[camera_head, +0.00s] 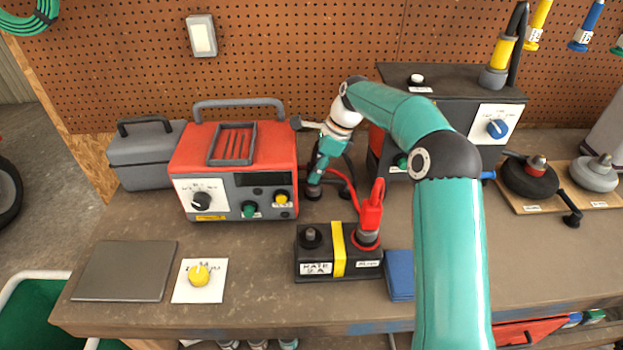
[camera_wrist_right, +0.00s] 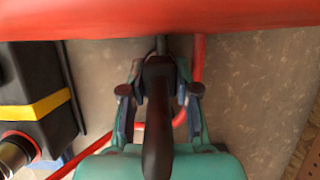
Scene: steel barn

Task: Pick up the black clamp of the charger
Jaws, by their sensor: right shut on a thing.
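The red and grey charger (camera_head: 240,145) stands on the bench at left of centre. My right gripper (camera_head: 320,172) is pointed down just right of the charger, behind the battery. In the wrist view my right gripper (camera_wrist_right: 158,98) has its two fingers closed on either side of the dark, elongated black clamp (camera_wrist_right: 158,125). In the head view the gripper mostly hides the clamp, and I cannot tell whether it touches the bench. The red clamp (camera_head: 371,208) is on the right post of the black battery (camera_head: 312,255), with a red cable behind. My left gripper is out of view.
A dark machine with a blue dial (camera_head: 497,127) stands behind my right arm. A grey toolbox (camera_head: 146,158) is left of the charger. A grey plate (camera_head: 125,270) and a card with a yellow knob (camera_head: 199,275) lie in front. The pegboard closes off the back.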

